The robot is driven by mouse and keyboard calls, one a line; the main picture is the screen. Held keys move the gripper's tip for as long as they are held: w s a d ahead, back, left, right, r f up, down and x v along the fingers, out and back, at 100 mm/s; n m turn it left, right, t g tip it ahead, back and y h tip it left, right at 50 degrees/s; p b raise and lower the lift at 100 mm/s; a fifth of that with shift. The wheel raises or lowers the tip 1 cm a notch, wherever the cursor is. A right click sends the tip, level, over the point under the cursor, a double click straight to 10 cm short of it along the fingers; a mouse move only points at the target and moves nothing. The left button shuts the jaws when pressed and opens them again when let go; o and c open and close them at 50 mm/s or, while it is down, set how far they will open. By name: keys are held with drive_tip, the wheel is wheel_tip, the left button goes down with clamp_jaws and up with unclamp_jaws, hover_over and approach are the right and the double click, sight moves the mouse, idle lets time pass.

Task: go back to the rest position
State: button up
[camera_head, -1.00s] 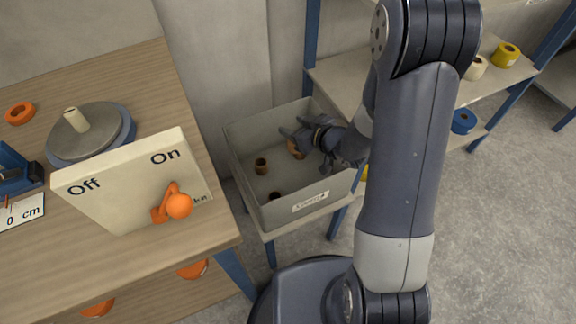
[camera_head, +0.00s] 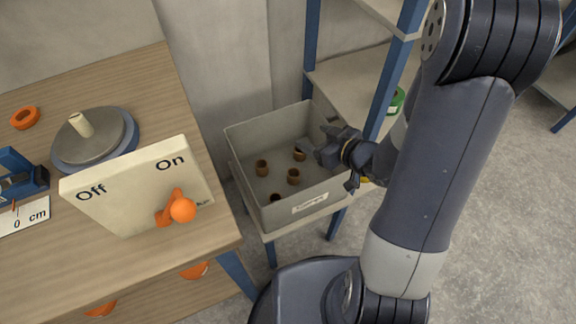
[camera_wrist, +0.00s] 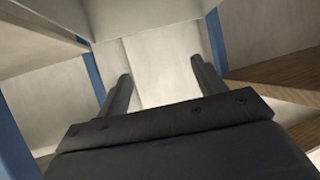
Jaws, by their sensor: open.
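My gripper (camera_head: 318,147) is over the right side of a grey bin in the head view, with my arm reaching in from the right. In the wrist view my gripper's two fingers (camera_wrist: 162,80) stand apart with nothing between them. Only wall, blue posts and board edges show beyond them.
The grey bin (camera_head: 250,185) holds several small brown rolls (camera_head: 293,177). A wooden table (camera_head: 50,265) at the left carries an Off/On box (camera_head: 130,190) with an orange lever (camera_head: 180,209), a round turntable (camera_head: 98,140) and an orange ring (camera_head: 25,117). Shelves with blue posts (camera_head: 398,65) stand behind my arm.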

drive_tip(key=shift+v, duration=0.95)
drive_tip(key=shift+f, duration=0.1)
drive_tip(key=b+x, duration=0.2)
drive_tip(key=x, duration=0.9)
drive_tip(key=shift+r+p, duration=1.95)
drive_tip(key=shift+r, duration=0.5)
